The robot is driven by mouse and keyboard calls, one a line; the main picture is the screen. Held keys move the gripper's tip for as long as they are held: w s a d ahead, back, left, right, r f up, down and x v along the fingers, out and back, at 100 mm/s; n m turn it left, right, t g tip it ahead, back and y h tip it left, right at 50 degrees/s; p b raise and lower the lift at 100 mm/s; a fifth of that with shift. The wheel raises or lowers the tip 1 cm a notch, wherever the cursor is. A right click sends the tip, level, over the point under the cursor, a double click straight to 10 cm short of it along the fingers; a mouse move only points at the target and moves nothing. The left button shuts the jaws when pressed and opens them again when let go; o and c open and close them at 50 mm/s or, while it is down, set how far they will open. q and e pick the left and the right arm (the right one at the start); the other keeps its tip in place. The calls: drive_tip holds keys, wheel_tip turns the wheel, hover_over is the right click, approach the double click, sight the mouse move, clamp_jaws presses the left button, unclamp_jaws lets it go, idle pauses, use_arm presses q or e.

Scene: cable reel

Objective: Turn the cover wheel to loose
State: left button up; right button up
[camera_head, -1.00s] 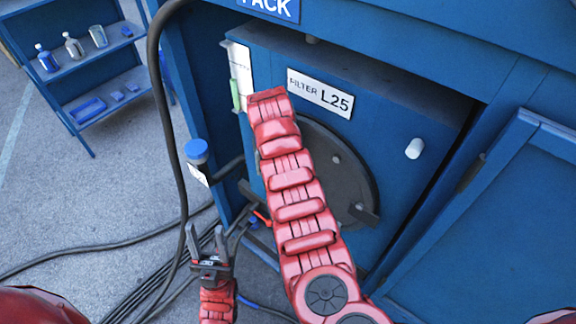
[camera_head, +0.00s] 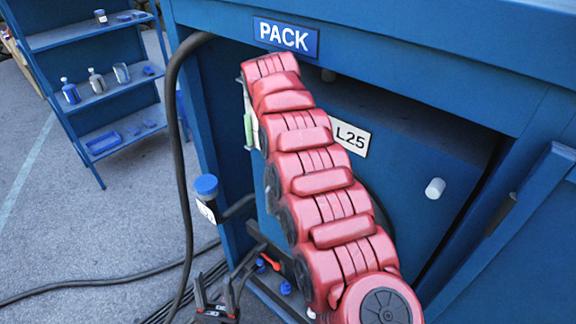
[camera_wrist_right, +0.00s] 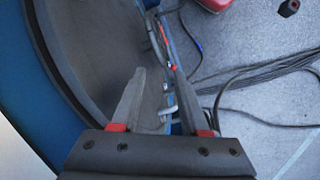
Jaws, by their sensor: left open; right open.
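The round dark cover wheel (camera_head: 380,208) is on the blue filter box, under the L25 label (camera_head: 350,137). My red right arm hides nearly all of it in the head view. In the right wrist view a large dark round surface (camera_wrist_right: 95,55), seemingly the cover wheel, fills the upper left. My right gripper (camera_wrist_right: 155,85) is open with nothing between its fingers, close in front of that surface; contact cannot be told. The head view does not show its fingers. My left gripper (camera_head: 216,290) is open and empty, low at the bottom edge, left of the box.
A blue-capped post (camera_head: 206,187) and a thick black hose (camera_head: 175,130) stand left of the box. A blue door (camera_head: 535,240) is at the right. A shelf (camera_head: 100,85) with bottles is at the upper left. Cables (camera_head: 110,283) lie on the floor.

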drive_tip(key=p+v, duration=0.4)
drive_tip(key=p, duration=0.1)
drive_tip(key=shift+s+r, duration=0.1)
idle(0.4)
